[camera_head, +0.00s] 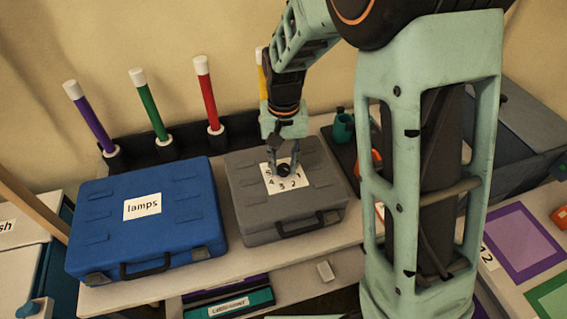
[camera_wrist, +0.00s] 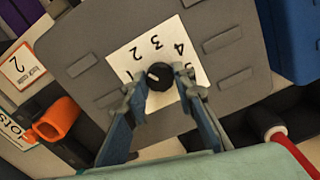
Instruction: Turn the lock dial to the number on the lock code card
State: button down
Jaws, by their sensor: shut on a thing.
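The black lock dial (camera_head: 284,170) sits on a white number plate (camera_head: 303,182) on top of the grey case (camera_head: 244,194). My gripper (camera_head: 283,166) reaches down from above and is shut on the dial. In the wrist view, my fingertips (camera_wrist: 158,84) flank the dial (camera_wrist: 159,77), one on each side. Its white mark points leftward in that view, around 1 and 2; the fingers partly cover the numbers, so I cannot tell the exact setting. An orange-edged card (camera_wrist: 24,66) in the wrist view reads 2; its small print is too small to read surely.
A blue case (camera_head: 190,226) labelled lamps stands left of the grey case. Several coloured rods (camera_head: 207,92) stand in holders behind. An orange tool (camera_wrist: 58,118) lies beside the grey case. Purple and green framed squares (camera_head: 524,240) lie at right.

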aim_at(284, 167)
jog(key=shift+m, duration=0.9)
jog(key=c, duration=1.6)
grip_release()
jog(key=shift+r, duration=0.1)
notch_tip(284, 167, up, 12)
